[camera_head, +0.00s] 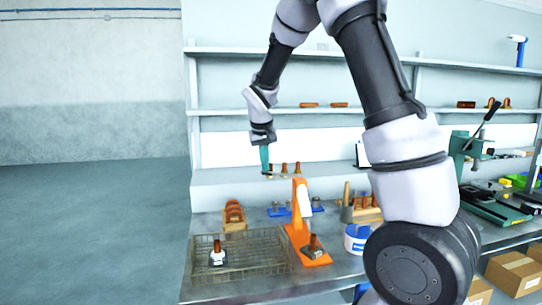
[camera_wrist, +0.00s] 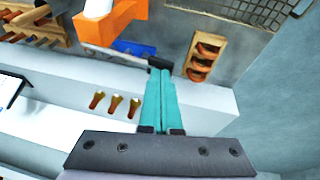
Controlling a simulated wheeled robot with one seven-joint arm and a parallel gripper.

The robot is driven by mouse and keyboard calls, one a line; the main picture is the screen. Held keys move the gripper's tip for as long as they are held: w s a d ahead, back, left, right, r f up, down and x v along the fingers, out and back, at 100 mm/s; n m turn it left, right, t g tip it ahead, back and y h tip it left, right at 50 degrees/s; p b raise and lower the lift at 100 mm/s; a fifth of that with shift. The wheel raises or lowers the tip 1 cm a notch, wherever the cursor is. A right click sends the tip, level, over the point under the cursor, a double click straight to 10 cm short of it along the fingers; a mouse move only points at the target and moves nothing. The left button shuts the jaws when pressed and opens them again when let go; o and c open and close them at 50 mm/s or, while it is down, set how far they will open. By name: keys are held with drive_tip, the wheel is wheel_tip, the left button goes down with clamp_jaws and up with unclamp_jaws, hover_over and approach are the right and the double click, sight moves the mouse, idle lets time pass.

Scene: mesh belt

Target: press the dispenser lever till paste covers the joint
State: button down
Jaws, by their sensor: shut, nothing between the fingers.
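The orange dispenser (camera_head: 300,223) stands on the bench with a white cartridge (camera_head: 304,199) on its upright.
A wire mesh basket (camera_head: 257,268) at the front left holds another copper piece (camera_head: 217,254). A white and blue tub (camera_head: 354,238) stands right of the dispenser. A wooden rack (camera_head: 234,215) of copper parts and a blue tray (camera_wrist: 133,48) are behind. Small copper fittings line the ledge.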

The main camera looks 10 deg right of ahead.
drive_tip(key=shift+a+f+h, duration=0.3)
drive_tip(key=shift+f+h, duration=0.1)
drive_tip(key=shift+f, duration=0.05)
drive_tip(key=shift+a+f, duration=0.1)
drive_tip(key=shift+f, duration=0.5)
drive_tip(key=shift+r, duration=0.85)
drive_tip(key=shift+r, duration=0.15)
drive_tip(key=r, duration=0.4)
drive_tip(key=shift+d+r, duration=0.1)
drive_tip(key=shift+d, duration=0.25)
drive_tip(key=v, duration=0.9)
drive_tip(key=shift+r, duration=0.3)
